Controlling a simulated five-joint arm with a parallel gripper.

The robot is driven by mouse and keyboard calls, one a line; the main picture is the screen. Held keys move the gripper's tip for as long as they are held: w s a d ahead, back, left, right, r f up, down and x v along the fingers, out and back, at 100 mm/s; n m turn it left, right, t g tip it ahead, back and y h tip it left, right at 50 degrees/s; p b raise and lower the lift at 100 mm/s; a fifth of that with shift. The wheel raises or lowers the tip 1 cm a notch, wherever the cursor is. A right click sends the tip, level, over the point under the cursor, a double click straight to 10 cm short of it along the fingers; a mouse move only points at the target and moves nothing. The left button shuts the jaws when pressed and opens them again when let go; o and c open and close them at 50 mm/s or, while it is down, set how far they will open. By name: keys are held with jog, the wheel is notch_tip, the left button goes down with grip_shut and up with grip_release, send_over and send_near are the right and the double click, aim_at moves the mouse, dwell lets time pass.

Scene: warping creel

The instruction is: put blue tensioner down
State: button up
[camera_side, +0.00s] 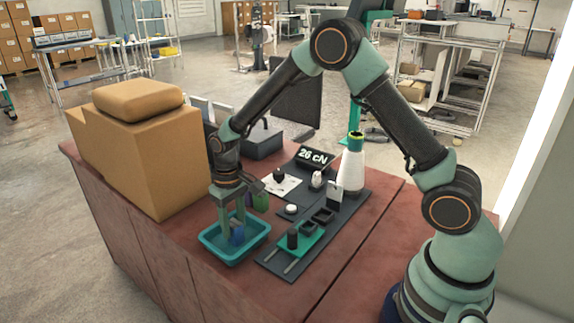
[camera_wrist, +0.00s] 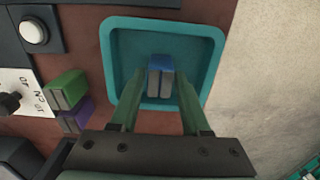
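The blue tensioner (camera_wrist: 160,66) stands inside the teal tray (camera_wrist: 165,23), near its middle in the wrist view. It has a blue top and grey lower faces. In the side view the blue tensioner (camera_side: 237,237) shows low between my fingers, partly hidden by them, inside the tray (camera_side: 262,232). In the side view my gripper (camera_side: 235,232) points down into the tray.
A green block (camera_wrist: 68,88) and a purple block (camera_wrist: 76,116) stand left of the tray in the wrist view. A cardboard box (camera_side: 150,150) stands behind left.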

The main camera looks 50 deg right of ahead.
aim_at(234, 224)
jog(key=shift+o, duration=0.6)
notch_tip(234, 224, up, 11)
jog(key=s+d+r+t, duration=0.2)
jog(key=s+r, duration=0.3)
jog(key=s, duration=0.3)
jog(key=s+d+r+t, duration=0.2)
jog(key=s+r, duration=0.3)
jog(key=s, duration=0.3)
jog(key=shift+s+d+r+t, duration=0.25)
jog(key=shift+r+t, duration=0.05)
jog(key=shift+t, duration=0.5)
